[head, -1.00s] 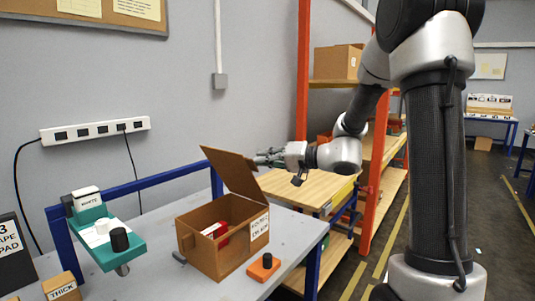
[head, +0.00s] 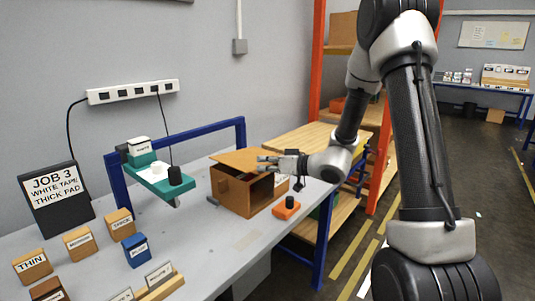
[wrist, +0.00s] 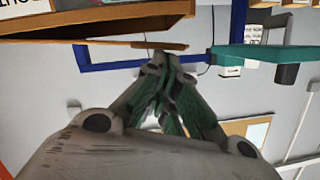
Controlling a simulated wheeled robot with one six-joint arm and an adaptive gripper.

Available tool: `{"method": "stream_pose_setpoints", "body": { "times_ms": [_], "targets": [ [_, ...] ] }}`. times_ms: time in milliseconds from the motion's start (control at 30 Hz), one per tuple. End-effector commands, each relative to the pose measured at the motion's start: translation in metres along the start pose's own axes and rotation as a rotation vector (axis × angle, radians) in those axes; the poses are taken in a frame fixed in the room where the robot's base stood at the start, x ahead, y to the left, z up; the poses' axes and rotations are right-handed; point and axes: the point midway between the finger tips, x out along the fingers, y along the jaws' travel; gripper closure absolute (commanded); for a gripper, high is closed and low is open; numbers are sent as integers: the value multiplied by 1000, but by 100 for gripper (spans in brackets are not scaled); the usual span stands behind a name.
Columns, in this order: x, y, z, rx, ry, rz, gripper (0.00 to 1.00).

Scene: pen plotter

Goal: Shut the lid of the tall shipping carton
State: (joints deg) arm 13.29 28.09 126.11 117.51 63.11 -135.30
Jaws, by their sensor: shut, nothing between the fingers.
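The tall shipping carton (head: 232,196) is a brown box on the grey bench. Its hinged lid (head: 240,157) is lowered to a shallow slant over the box, and a dark gap shows beneath it. My gripper (head: 264,164) is shut and empty at the lid's right side, with the fingertips at or just over the lid; I cannot tell if they touch. In the wrist view, which is upside down, the shut fingers (wrist: 165,65) lie close to the thin edge of the lid (wrist: 130,44), and the carton (wrist: 100,20) fills the top left. The inside is mostly hidden.
An orange block with a black knob (head: 287,208) sits close to the carton's front right. A teal tape stand (head: 165,183) is to the left. Labelled blocks (head: 120,222) and a black job sign (head: 55,198) stand farther left. An orange-post shelf (head: 381,160) is at right.

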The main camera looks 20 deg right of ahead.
Motion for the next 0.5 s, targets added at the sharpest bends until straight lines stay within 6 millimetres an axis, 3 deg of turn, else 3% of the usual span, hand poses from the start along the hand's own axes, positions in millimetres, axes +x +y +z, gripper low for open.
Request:
{"method": "stream_pose_setpoints", "body": {
  "times_ms": [200,500],
  "targets": [
    [10,8,19,2,-1,-1,100],
    [14,12,28,2,1,-1,100]
  ]
}}
